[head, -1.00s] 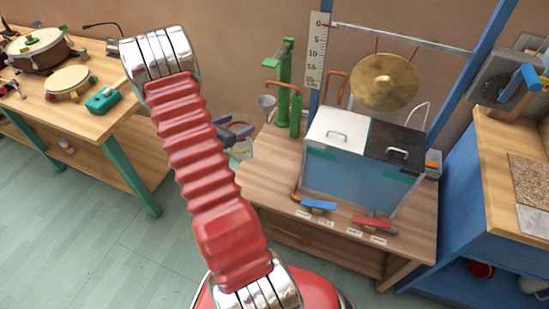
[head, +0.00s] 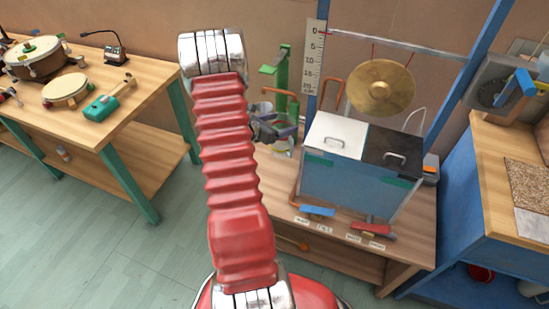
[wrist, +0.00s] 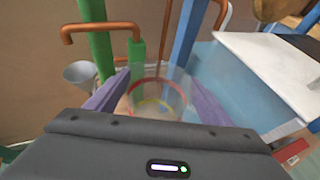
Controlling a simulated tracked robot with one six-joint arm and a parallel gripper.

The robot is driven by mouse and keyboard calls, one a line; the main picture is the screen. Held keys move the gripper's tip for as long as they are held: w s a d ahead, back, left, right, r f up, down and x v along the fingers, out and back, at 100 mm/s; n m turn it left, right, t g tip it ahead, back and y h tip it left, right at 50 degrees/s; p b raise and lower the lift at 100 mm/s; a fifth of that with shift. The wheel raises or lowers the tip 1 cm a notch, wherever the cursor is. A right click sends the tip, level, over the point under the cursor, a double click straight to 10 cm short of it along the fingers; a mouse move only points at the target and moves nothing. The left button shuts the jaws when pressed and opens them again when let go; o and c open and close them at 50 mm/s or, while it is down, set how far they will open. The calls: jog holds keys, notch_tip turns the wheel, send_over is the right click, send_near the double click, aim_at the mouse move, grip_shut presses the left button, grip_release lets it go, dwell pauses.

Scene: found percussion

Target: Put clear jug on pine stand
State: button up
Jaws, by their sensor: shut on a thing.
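My gripper (wrist: 158,96) has purple fingers on either side of a clear jug (wrist: 158,105) with red and yellow rings showing in it. It is shut on the jug. In the head view, the jug (head: 284,143) shows small beside my red arm, in front of the green pump, and my gripper (head: 272,130) is partly hidden behind the arm. I cannot tell from these views whether the jug touches anything below. I cannot pick out the pine stand with certainty.
A green pump (head: 281,75) with copper pipes stands just beyond the jug. A water tank (head: 345,185) with white and black lids and a hanging gong (head: 381,88) are to its right. A wooden bench (head: 115,115) with drums is at the left.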

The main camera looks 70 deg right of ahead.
aim_at(280, 141)
jog(key=shift+f, duration=2.8)
jog(key=shift+f, duration=2.15)
jog(key=o, duration=1.5)
jog(key=shift+c, duration=0.2)
